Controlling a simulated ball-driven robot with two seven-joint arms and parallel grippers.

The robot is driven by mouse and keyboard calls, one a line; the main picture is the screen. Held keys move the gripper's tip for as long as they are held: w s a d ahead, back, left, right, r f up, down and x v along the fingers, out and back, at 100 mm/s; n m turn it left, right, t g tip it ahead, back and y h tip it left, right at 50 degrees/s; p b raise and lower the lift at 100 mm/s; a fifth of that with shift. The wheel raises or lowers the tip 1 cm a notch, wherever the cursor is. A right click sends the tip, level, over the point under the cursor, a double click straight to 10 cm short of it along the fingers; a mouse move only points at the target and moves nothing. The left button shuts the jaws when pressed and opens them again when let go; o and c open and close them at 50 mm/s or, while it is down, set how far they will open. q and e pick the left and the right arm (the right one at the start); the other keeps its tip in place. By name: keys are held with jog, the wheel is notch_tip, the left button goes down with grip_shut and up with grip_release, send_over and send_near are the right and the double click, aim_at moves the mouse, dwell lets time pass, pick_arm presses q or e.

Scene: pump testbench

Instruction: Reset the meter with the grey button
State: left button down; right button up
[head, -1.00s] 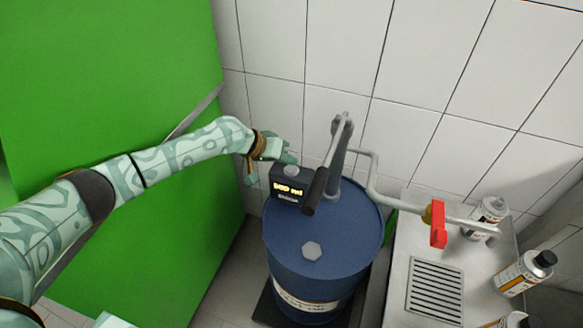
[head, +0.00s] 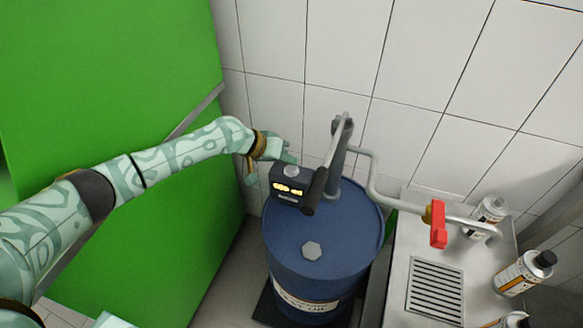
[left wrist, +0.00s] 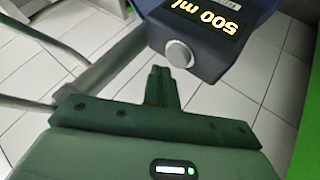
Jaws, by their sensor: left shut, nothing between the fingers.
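The meter (head: 288,188) is a dark box with a yellow lit display, above the blue drum (head: 285,240). Its round grey button (head: 292,171) is on the top. In the left wrist view the meter's display (left wrist: 207,17) reads 500 ml, upside down, and the grey button (left wrist: 178,54) faces the fingers. My left gripper (head: 287,159) is behind the meter's upper edge, close to the button. In the left wrist view its shut, empty fingers (left wrist: 161,82) point just left of and below the button. I cannot tell whether they touch it. My right gripper is not in view.
The pump lever (head: 314,192) with a dark grip stands right beside the meter. A grey pipe (head: 372,178) leads to a red valve handle (head: 438,224) over the metal drain table (head: 402,255). Bottles stand at the right. A green cabinet (head: 110,90) fills the left.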

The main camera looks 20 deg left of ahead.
aim_at(287, 170)
pick_arm(q)
jog(key=shift+f, duration=0.1)
jog(key=shift+f, duration=0.3)
jog(key=shift+f+b, duration=0.45)
jog(key=shift+f, duration=0.1)
dwell(0.7)
dwell(0.4)
jog(key=shift+r+p, duration=0.75)
jog(key=shift+r, duration=0.25)
notch_tip(287, 170, up, 5)
jog(key=p, duration=0.3)
jog(key=shift+p, duration=0.4)
